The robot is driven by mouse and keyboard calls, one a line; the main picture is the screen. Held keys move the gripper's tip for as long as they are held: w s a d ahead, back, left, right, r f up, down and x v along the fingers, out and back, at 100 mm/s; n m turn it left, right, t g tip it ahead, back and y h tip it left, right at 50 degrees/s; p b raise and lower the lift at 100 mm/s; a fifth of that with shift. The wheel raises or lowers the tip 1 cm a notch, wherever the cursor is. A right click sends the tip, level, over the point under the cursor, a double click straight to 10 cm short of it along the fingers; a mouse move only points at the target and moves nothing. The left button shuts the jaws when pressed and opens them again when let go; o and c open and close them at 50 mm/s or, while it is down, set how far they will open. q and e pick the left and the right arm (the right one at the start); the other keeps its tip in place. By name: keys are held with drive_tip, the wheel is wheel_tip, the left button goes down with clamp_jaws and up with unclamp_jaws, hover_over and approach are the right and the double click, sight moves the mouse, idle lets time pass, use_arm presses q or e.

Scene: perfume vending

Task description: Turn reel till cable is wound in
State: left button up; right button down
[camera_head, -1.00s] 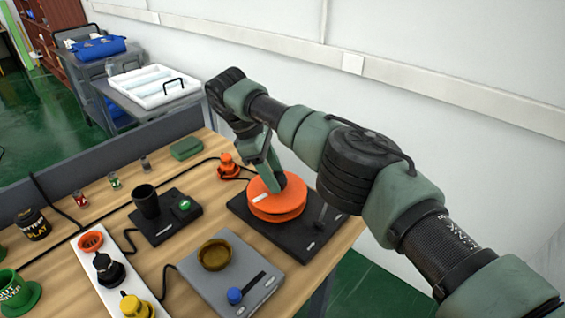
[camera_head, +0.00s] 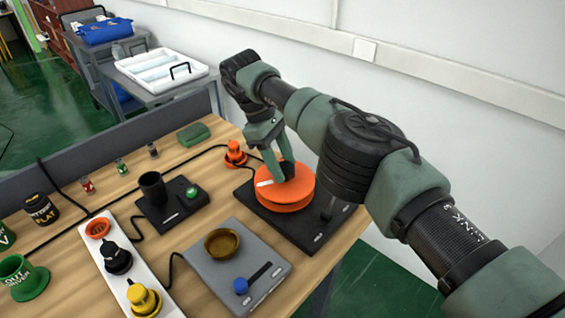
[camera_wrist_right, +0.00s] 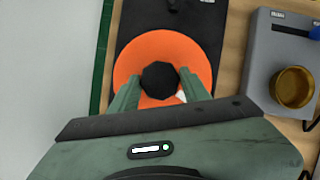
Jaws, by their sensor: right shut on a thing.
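The orange reel (camera_head: 287,196) lies flat on a black base plate (camera_head: 310,237) at the right end of the wooden table. In the right wrist view, the orange disc (camera_wrist_right: 135,60) has a dark many-sided knob (camera_wrist_right: 159,78) at its middle. My right gripper (camera_wrist_right: 160,88) is shut on this knob, one green finger on each side. In the head view my right gripper (camera_head: 284,172) reaches down onto the reel from above. A black cable (camera_head: 205,151) runs over the table to an orange plug-like piece (camera_head: 235,155) beside the reel. My left gripper is not in view.
A grey box with a brown bowl (camera_head: 222,244) and blue knob (camera_head: 240,286) stands left of the reel. A black cup (camera_head: 152,188) on a dark unit and a white strip (camera_head: 91,252) with coloured plugs stand further left. The wall is close on the right.

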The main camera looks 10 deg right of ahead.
sight(282, 166)
drive_tip(key=c, duration=0.7)
unclamp_jaws()
drive_tip(key=shift+f, duration=0.1)
drive_tip(key=shift+r, duration=0.5)
wheel_tip(282, 166, up, 6)
drive_tip(key=shift+w+f, duration=0.1)
drive_tip(key=shift+f, duration=0.15)
wheel_tip(282, 166, up, 14)
drive_tip(key=p, duration=1.2)
drive_tip(key=shift+f+p, duration=0.2)
drive_tip(key=shift+p, duration=0.15)
